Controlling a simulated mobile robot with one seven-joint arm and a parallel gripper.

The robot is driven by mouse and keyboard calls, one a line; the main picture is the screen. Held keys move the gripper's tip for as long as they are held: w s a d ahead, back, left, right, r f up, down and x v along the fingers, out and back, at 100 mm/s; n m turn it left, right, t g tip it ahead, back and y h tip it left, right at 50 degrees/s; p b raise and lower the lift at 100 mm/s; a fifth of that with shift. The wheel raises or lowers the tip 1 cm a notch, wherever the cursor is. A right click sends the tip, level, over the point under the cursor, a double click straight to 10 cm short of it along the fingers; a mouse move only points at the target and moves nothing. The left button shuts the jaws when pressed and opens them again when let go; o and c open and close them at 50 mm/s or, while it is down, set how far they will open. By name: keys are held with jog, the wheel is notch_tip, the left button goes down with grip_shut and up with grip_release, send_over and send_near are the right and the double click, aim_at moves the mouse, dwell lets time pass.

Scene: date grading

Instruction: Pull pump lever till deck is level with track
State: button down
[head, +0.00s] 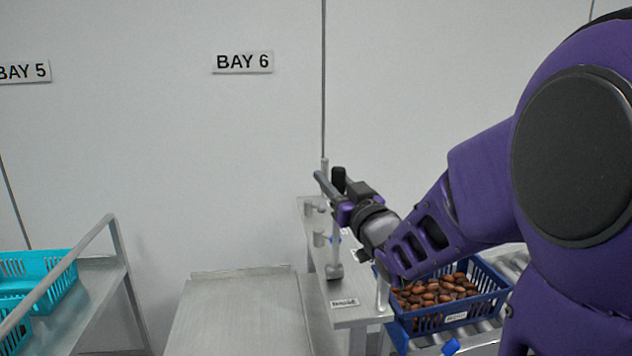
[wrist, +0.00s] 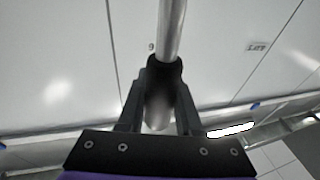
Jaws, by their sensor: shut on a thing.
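The pump lever is a grey metal rod; its lower part (head: 335,250) rises from a grey bench beside the deck. In the wrist view the pump lever (wrist: 171,28) runs up and away from between the fingers. My gripper (head: 338,186) is shut on the lever near its top; the wrist view also shows the gripper (wrist: 158,95) closed around it. The deck (head: 240,315) is a bare flat metal platform at lower centre. The roller track (head: 480,338) shows at lower right, partly hidden by my arm. I cannot tell how their heights compare.
A blue crate (head: 488,300) of brown dates sits on the rollers. The grey bench (head: 345,316) stands between deck and rollers, with small posts on it. A cart with a railing (head: 95,245) and turquoise crates (head: 50,265) stands left. The wall is behind.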

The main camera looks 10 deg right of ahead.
jog(key=shift+s+f+n+t+y+b, duration=0.2)
jog(key=shift+s+t+b, duration=0.25)
jog(key=shift+s, duration=0.55)
jog(key=shift+s+f+n+t+y+b, duration=0.1)
jog(key=shift+s+n+t+y+b, duration=0.25)
jog(key=shift+s, duration=0.6)
jog(key=shift+s+a+f+n+t+y, duration=0.1)
jog(key=shift+s+f+n+t+y, duration=0.2)
jog(key=shift+s, duration=0.35)
jog(key=shift+s+d+r+t+y, duration=0.15)
jog(key=shift+s+t, duration=0.2)
jog(key=shift+s, duration=0.35)
jog(key=shift+s+a+f+n+t+y, duration=0.15)
jog(key=shift+s+f+t+y, duration=0.15)
jog(key=shift+s, duration=0.35)
jog(key=shift+s+t, duration=0.25)
jog(key=shift+s, duration=0.1)
